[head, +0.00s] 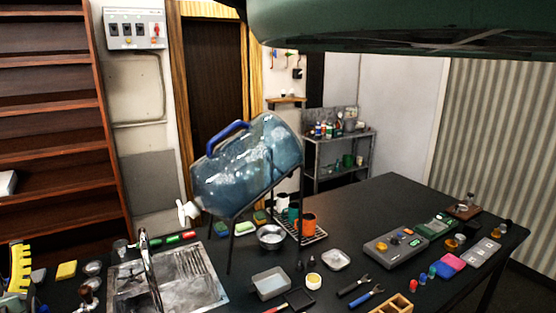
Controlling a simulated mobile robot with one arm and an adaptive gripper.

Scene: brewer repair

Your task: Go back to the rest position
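My gripper is not in view, and no part of my arm shows clearly. In the head view a large blue water jug (240,172) lies tilted on a dark metal stand (231,245) on the black worktop (385,205). Its blue handle is on top and a white tap (188,211) is at its lower left end. I cannot tell where the gripper is or whether it holds anything.
A sink (180,280) with a faucet is at front left. Bowls, cups, pliers, a grey control box (395,246) and small parts lie on the worktop. A large dark green shape (400,25) hangs across the top right. The back right worktop is clear.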

